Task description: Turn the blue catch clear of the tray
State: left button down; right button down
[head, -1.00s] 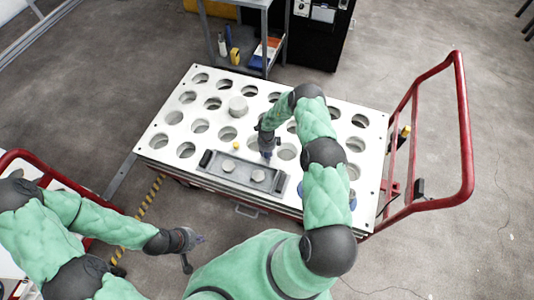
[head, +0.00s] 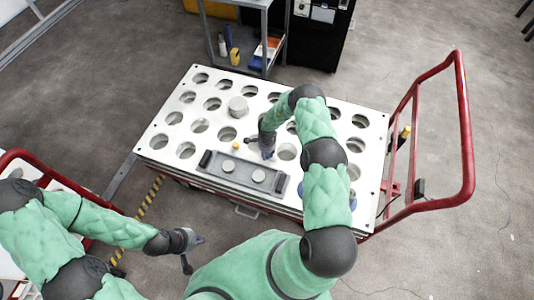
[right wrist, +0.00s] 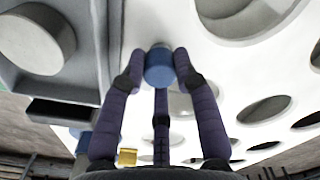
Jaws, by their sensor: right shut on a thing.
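The grey tray (head: 222,181) lies on the front part of the white perforated table top, with two round pale pieces on it. In the right wrist view the tray (right wrist: 88,85) fills the upper left. The blue catch (right wrist: 158,67) stands beside the tray's edge, between the fingertips of my right gripper (right wrist: 157,72), which is shut on it. In the head view my right gripper (head: 267,153) is at the tray's back edge and hides the catch. My left gripper (head: 192,243) hangs apart from the table at the lower left; its fingers are too small to read.
The white table top (head: 160,135) has rows of round holes and a pale round block (head: 238,107) behind the tray. A small yellow peg (head: 236,146) stands at the tray's back edge. A red handle frame (head: 463,130) rises at the right. A grey shelf cart stands behind.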

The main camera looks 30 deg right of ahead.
jog(key=shift+n, duration=1)
jog(key=shift+a, duration=0.1)
jog(key=c, duration=0.9)
grip_release()
jog(key=shift+c, duration=0.2)
notch_tip(320, 180, up, 12)
